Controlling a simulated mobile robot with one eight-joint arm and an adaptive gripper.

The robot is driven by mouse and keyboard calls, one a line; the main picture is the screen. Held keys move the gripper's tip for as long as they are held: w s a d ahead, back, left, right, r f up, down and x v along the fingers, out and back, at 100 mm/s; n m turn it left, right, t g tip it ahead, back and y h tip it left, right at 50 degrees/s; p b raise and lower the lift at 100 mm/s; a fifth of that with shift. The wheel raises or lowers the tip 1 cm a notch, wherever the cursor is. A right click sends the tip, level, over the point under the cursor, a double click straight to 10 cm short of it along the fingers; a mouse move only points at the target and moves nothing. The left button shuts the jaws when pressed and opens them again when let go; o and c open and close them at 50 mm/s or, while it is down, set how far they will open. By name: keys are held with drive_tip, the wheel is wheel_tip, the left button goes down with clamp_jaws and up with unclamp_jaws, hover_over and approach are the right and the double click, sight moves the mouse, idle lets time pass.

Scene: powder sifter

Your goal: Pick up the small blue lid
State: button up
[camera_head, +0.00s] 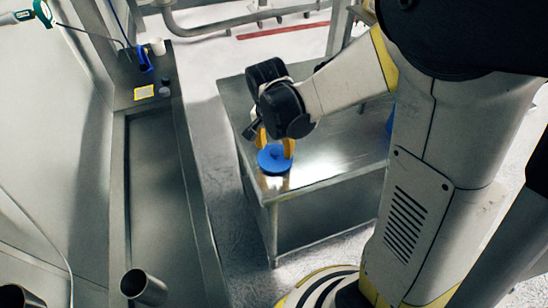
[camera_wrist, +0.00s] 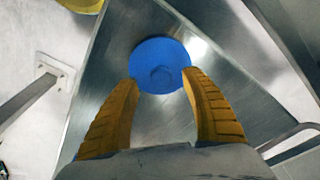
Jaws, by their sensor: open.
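The small blue lid (camera_head: 275,159) is a round disc with a raised knob in its middle. It lies on the metal table (camera_head: 330,160) near the table's left front corner. My gripper (camera_head: 276,142) is over the lid with its yellow fingers pointing down. In the wrist view, the lid (camera_wrist: 160,64) shows just beyond the fingertips, with the knob between their lines. The fingers (camera_wrist: 160,82) are open and apart, with nothing between them. I cannot tell whether the fingertips touch the lid.
A long metal counter (camera_head: 150,200) runs along the left, with a blue item (camera_head: 144,60), a white cup (camera_head: 158,47) and a yellow-framed card (camera_head: 144,92) at its far end. A metal cylinder (camera_head: 143,287) stands at the near end. Most of the table top is clear.

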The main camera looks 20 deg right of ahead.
drive_tip(key=f, duration=0.2)
drive_tip(key=shift+w+d+f+b, duration=0.1)
drive_tip(key=shift+w+f+b, duration=0.1)
drive_tip(key=shift+f+b, duration=0.2)
drive_tip(key=shift+r, duration=0.1)
clamp_jaws()
